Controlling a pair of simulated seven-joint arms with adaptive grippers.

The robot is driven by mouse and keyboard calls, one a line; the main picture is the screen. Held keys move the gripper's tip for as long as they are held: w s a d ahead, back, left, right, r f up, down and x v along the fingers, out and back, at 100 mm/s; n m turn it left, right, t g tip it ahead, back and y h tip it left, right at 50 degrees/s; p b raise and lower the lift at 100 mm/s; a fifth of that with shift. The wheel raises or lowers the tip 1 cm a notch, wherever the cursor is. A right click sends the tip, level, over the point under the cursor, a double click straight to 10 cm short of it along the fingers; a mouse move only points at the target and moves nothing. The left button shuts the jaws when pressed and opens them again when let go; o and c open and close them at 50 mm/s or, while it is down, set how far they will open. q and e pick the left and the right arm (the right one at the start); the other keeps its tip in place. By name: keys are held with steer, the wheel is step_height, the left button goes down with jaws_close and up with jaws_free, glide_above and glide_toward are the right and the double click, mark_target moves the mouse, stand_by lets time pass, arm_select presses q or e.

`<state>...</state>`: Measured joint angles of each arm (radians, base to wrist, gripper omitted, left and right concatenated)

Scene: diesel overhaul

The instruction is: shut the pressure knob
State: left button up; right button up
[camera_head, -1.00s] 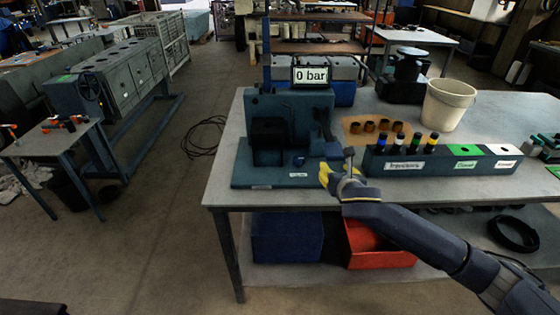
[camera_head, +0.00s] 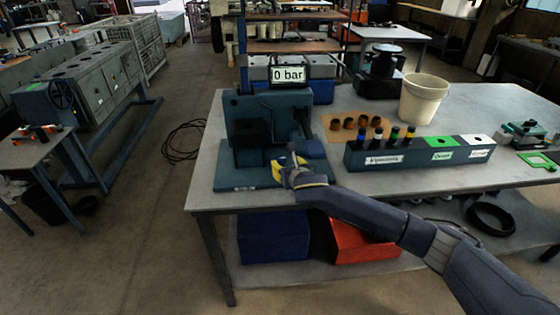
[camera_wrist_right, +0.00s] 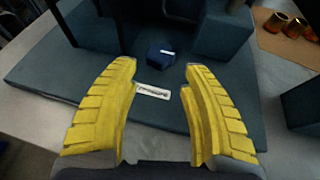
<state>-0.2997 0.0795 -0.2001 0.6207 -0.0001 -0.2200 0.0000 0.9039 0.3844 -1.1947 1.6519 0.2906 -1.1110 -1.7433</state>
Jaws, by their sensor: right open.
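The pressure knob (camera_wrist_right: 160,54) appears to be the small dark blue block on the test stand's base plate. It shows in the right wrist view, beyond and between my fingertips, apart from both. A white label (camera_wrist_right: 152,91) lies on the plate in front of it. In the head view my gripper hides the knob. My right gripper (camera_head: 284,165) has yellow fingers and is over the front of the base plate; in the right wrist view (camera_wrist_right: 160,66) it is open and empty. The test stand (camera_head: 245,107) carries a display (camera_head: 288,75) reading 0 bar. My left gripper is out of view.
An injector rack (camera_head: 415,155) with several coloured-top injectors stands to the right. A brown mat (camera_head: 345,137) with copper-coloured parts and a white bucket (camera_head: 422,100) are behind it. A blue bin (camera_head: 272,240) and red bin (camera_head: 360,245) sit under the table.

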mark_target(282, 161)
steer(key=shift+x, duration=3.6)
steer(key=shift+c, duration=0.4)
steer(key=c, duration=0.8)
